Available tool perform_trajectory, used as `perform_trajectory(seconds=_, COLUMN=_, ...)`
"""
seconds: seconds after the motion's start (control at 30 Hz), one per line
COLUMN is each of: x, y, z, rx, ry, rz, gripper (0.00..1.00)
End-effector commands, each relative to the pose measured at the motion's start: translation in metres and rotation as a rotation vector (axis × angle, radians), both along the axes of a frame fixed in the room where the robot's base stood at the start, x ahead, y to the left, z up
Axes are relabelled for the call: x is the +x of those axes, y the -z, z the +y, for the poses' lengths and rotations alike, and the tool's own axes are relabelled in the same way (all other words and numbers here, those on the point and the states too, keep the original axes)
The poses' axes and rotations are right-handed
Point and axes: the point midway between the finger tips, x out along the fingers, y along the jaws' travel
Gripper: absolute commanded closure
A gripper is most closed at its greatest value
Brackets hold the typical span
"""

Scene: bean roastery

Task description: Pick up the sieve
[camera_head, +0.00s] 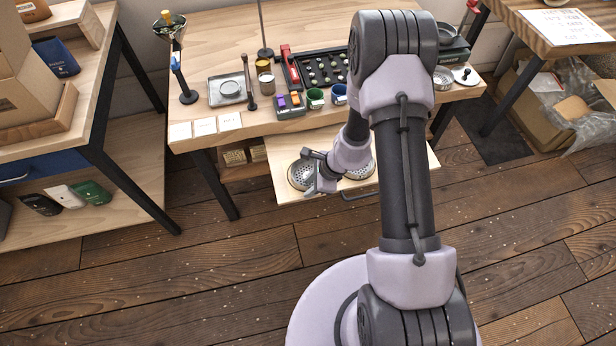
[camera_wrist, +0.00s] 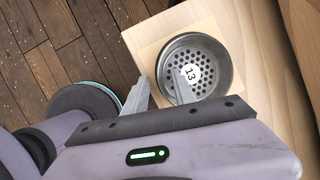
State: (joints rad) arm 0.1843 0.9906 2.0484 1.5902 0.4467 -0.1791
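A round metal sieve with a perforated bottom and a white label reading 13 shows in the wrist view (camera_wrist: 212,82). Two such sieves lie in the pulled-out drawer in the head view, a left one (camera_head: 297,176) near my gripper and a right one (camera_head: 362,171) partly hidden behind my arm. My gripper (camera_wrist: 162,90) is open. One finger appears over the sieve's inside and the other outside its left rim, with the rim between them. I cannot tell whether they touch it. In the head view my gripper (camera_head: 312,172) covers part of the left sieve.
A shelf (camera_head: 120,215) stands at left. The wooden floor in front is clear.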

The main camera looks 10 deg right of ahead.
Motion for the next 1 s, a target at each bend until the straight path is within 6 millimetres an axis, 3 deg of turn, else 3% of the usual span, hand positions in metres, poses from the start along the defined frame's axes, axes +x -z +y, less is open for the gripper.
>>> perform_trajectory(seconds=0.1, x=0.0, y=-0.002, z=0.0, rx=0.0, ry=0.0, rz=-0.001, gripper=0.68)
perform_trajectory(seconds=0.3, x=0.0, y=-0.003, z=0.0, rx=0.0, ry=0.0, rz=0.0, gripper=1.0)
perform_trajectory(seconds=0.73, x=0.0, y=-0.005, z=0.0, rx=0.0, ry=-0.001, rz=0.0, gripper=1.0)
perform_trajectory(seconds=1.0, x=0.0, y=-0.041, z=0.0, rx=-0.001, ry=-0.001, rz=-0.002, gripper=1.0)
